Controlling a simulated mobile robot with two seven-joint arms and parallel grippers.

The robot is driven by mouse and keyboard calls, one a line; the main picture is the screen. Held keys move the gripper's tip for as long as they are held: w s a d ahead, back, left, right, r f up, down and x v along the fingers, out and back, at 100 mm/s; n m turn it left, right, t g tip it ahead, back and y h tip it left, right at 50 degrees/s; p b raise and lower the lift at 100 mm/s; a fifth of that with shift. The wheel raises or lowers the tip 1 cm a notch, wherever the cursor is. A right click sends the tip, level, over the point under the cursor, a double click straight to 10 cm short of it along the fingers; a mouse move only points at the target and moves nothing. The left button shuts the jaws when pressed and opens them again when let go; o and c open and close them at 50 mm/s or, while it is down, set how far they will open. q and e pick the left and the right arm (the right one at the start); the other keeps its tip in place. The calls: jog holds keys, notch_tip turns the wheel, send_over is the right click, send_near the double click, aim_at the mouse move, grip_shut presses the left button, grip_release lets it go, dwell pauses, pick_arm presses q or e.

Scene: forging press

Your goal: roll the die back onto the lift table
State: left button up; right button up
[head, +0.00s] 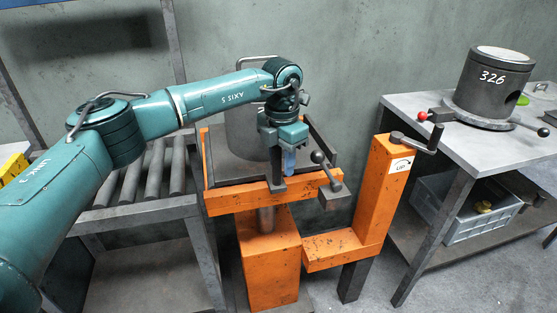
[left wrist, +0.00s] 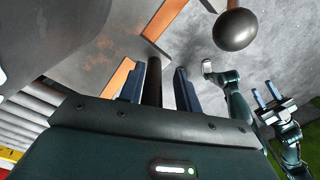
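A dark cylindrical die (head: 241,132) stands upright toward the back of the orange lift table (head: 237,200), partly hidden by my left arm. My left gripper (head: 290,165) points down over the table's front right part, in front of the die. In the left wrist view its two fingers (left wrist: 166,88) are apart. A dark post (left wrist: 153,82) shows between them, with a gap to the right finger; I cannot tell whether it is touched. My right gripper (left wrist: 266,95) shows only in the left wrist view, with its fingers apart and empty.
A lever with a black ball (head: 317,157) stands close right of my left gripper. A roller rack (head: 154,175) adjoins the lift table on the left. An orange post with a crank (head: 385,185) stands to the right. Another die, marked 326 (head: 487,88), sits on the grey bench (head: 420,104).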

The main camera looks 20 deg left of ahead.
pick_arm(q)
jog(key=shift+o, duration=0.8)
jog(key=shift+a, duration=0.2)
notch_tip(320, 180, up, 13)
jog(key=shift+s+r, duration=0.1)
